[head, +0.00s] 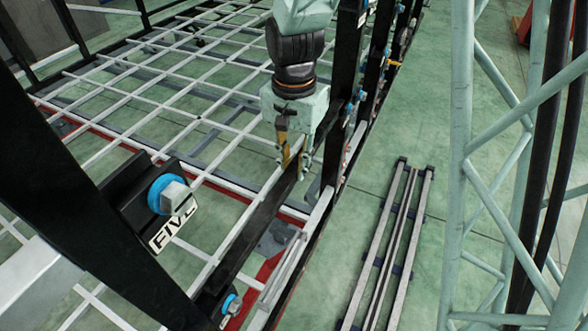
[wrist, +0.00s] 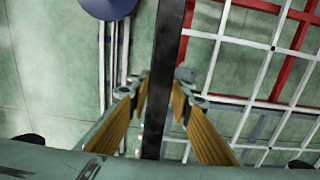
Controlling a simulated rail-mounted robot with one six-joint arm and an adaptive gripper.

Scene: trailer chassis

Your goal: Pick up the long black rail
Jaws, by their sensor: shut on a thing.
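The long black rail (head: 262,218) runs diagonally over the white mesh, from under my gripper down to the lower left. My gripper (head: 294,158) reaches down from above and is shut on the rail near its upper part. In the wrist view the rail (wrist: 168,45) runs upright through the middle, between the two yellow-padded fingers of my gripper (wrist: 160,88). The far end of the rail near the dark uprights is hard to make out behind my gripper.
A white mesh grid (head: 150,92) with red frame bars lies left and below. Dark uprights (head: 340,90) stand close right of my gripper. A black post with a "FIVE" label (head: 172,227) and blue-ringed bolt is in front. Grey rails (head: 418,215) lie on the green floor at right.

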